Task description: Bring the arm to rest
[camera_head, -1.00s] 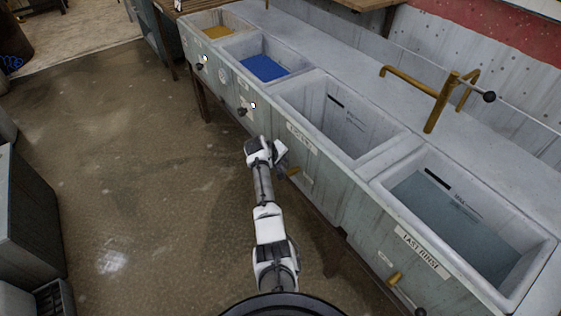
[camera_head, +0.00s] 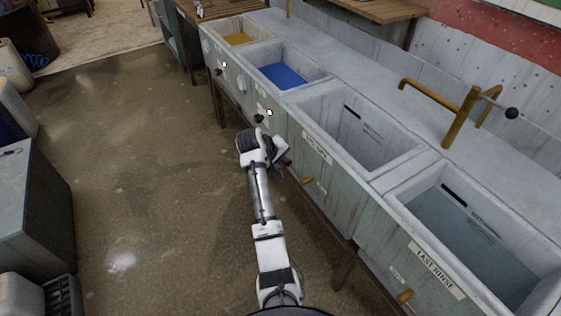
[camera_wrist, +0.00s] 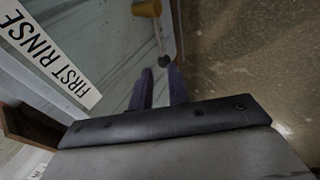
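My arm (camera_head: 262,200) reaches forward from the bottom of the head view, over the floor beside the row of sinks. My gripper (camera_head: 283,160) is at its far end, close to the front panel below the third sink, and small in that view. In the wrist view, the two dark fingers of my gripper (camera_wrist: 161,75) stand apart with nothing between them. Behind them are the front panel and the floor. I cannot tell from the head view whether the gripper touches the panel.
The sink unit (camera_head: 365,215) runs along the right, with yellow, blue and clear-water basins. A FIRST RINSE label (camera_wrist: 52,55) and a yellow valve handle (camera_wrist: 147,8) are near the gripper. A grey cabinet (camera_head: 35,215) stands left. The floor (camera_head: 150,170) between is clear.

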